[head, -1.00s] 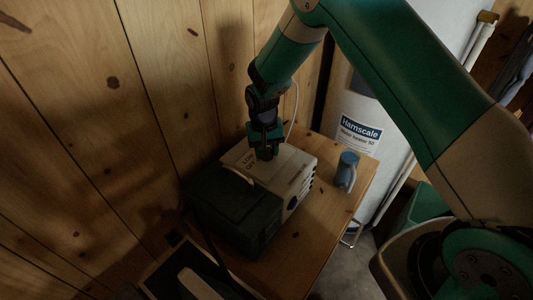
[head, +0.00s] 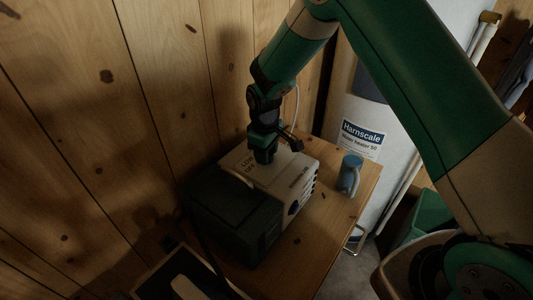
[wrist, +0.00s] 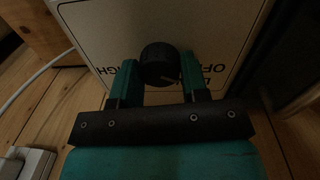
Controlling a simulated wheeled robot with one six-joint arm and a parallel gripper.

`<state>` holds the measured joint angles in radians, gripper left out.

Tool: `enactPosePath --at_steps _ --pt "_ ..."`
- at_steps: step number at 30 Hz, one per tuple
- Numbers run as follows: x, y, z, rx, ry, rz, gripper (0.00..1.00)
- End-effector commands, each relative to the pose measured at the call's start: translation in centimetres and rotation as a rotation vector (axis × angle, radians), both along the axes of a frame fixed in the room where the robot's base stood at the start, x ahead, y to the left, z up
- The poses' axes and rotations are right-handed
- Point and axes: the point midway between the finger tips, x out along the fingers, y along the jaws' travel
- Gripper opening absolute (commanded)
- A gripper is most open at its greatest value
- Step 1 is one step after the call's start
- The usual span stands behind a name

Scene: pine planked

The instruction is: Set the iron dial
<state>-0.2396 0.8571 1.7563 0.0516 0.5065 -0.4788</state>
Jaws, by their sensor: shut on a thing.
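The iron dial (wrist: 158,62) is a round black knob on the pale panel (wrist: 120,30) of a box-shaped unit (head: 290,178). My gripper (wrist: 160,85) is shut on the dial, with one green finger on each side of it in the wrist view. A faint light line on the dial points to the lower right there. The panel letters look upside down in that view and my fingers partly cover them; I read OFF and part of HIGH. In the head view, my gripper (head: 264,158) stands over the panel beside LOW and OFF, and hides the dial.
A dark green case (head: 235,225) adjoins the pale unit on the wooden table (head: 310,235). A blue-grey mug (head: 350,172) stands at the right. A white water heater (head: 375,125) is behind it. A plank wall (head: 90,130) closes the left side.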

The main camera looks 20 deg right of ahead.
Motion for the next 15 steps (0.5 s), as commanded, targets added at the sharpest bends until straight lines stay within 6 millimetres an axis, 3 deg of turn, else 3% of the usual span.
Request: enactPosePath --at_steps 15 --pt "0.16 -0.09 0.14 -0.001 -0.005 0.107 0.17"
